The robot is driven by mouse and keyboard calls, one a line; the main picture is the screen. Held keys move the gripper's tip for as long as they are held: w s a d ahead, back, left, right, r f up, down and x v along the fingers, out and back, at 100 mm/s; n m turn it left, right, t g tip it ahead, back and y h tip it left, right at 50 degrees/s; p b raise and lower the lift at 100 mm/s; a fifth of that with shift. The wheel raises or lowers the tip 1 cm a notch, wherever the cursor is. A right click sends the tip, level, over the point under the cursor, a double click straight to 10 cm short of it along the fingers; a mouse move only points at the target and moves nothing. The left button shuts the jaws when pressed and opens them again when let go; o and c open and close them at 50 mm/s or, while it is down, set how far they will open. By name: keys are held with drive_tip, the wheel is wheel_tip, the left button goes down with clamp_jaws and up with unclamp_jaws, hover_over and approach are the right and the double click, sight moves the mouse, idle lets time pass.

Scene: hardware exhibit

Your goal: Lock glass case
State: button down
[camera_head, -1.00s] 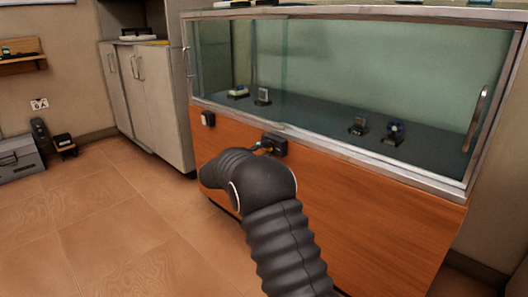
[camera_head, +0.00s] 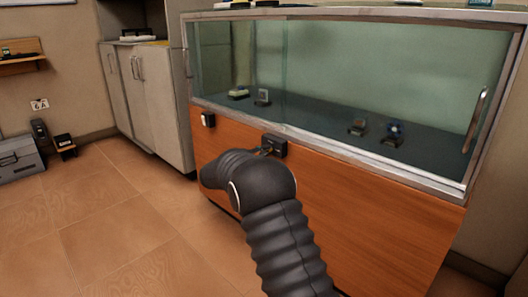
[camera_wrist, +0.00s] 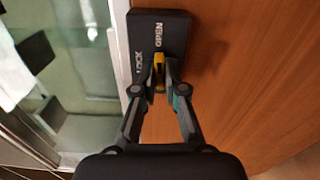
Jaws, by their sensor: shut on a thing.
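The glass case (camera_head: 345,180) has a metal-framed glass front above an orange wood panel. A dark lock box (camera_head: 274,146) sits on the panel just under the glass frame. In the wrist view the lock box (camera_wrist: 165,28) carries the words "LOCK" and "OPEN". A yellow-marked part of its knob (camera_wrist: 159,70) lies between my gripper's fingertips (camera_wrist: 160,78), which are shut on it. The yellow mark runs roughly upright in the wrist picture. My gripper (camera_head: 262,151) is small and partly hidden behind my arm in the head view.
A vertical handle (camera_head: 474,121) is at the right. Grey cabinets (camera_head: 155,100) stand left; the floor (camera_head: 110,210) there is clear.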

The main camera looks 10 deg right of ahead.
drive_tip(key=shift+n+p, duration=5.25)
drive_tip(key=shift+n, duration=3.15)
drive_tip(key=c, duration=1.2)
unclamp_jaws()
drive_tip(key=shift+c, duration=0.2)
drive_tip(key=v, duration=1.2)
